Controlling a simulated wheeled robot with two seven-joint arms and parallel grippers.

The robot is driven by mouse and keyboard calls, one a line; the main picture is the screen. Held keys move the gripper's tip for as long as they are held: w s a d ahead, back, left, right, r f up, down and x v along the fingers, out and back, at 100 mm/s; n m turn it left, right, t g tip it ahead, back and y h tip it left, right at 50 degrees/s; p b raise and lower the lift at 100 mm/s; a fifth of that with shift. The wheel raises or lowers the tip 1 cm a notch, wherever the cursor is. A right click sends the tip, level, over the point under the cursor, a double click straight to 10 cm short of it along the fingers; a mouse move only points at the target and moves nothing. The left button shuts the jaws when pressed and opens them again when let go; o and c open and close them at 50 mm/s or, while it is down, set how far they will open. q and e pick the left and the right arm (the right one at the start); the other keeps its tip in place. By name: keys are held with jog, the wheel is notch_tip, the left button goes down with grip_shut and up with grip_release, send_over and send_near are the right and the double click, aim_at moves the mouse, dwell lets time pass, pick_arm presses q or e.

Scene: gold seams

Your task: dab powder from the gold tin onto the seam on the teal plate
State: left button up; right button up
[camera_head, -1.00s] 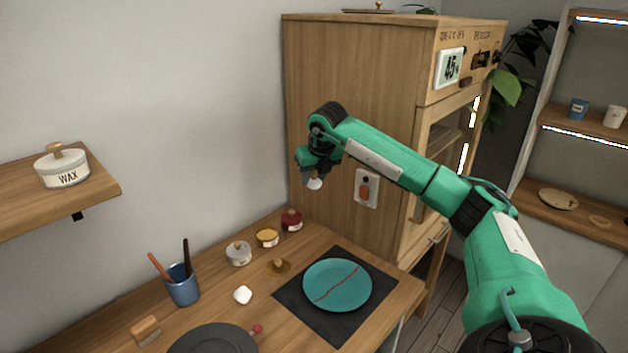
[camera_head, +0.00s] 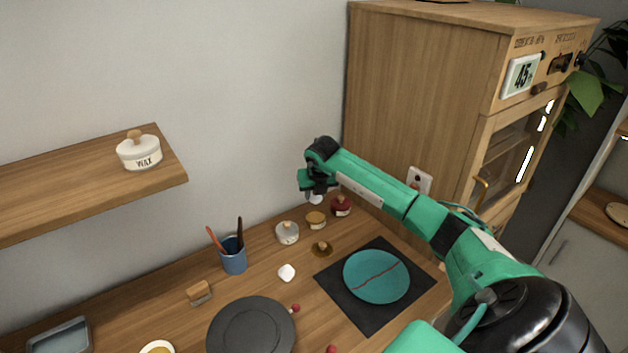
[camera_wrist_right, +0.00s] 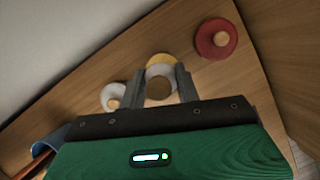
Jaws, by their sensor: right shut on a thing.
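My right gripper (camera_head: 317,184) is shut on a small white dabber (camera_head: 316,199), held near the tins at the back of the table. In the right wrist view a round brown top, probably the dabber's handle end (camera_wrist_right: 158,89), shows between the fingers (camera_wrist_right: 173,88). The gold tin (camera_head: 316,220) sits just below the dabber in the head view, and in the wrist view its yellow edge (camera_wrist_right: 162,58) shows beyond it. I cannot tell whether they touch. The teal plate (camera_head: 372,291) lies on a dark mat with a red seam (camera_head: 378,273) across it. My left gripper is out of view.
A red tin (camera_head: 341,207) and a white tin (camera_head: 287,233) flank the gold tin. A brown-gold lid (camera_head: 322,249) and a white lump (camera_head: 287,272) lie in front. A blue cup (camera_head: 233,257) holds sticks. A tall wooden cabinet (camera_head: 430,100) stands behind.

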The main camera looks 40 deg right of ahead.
aim_at(315, 218)
jog(key=shift+f, duration=0.4)
jog(key=shift+f+b, duration=1.45)
jog(key=shift+f, duration=1.2)
jog(key=shift+f+b, duration=0.35)
jog(key=shift+f, duration=0.1)
jog(key=shift+s+a+f+b, duration=0.25)
jog(key=shift+f+b, duration=0.2)
jog(key=shift+b, duration=0.25)
dwell(2.1)
jog(key=shift+w+r, duration=0.1)
jog(key=shift+r, duration=0.05)
jog(key=shift+w+d+r+p, duration=0.1)
jog(key=shift+r+p, duration=0.3)
jog(key=shift+r, duration=0.1)
jog(key=shift+w+d+r+p, duration=0.1)
jog(key=shift+r+p, duration=1.3)
jog(key=shift+r, duration=1.7)
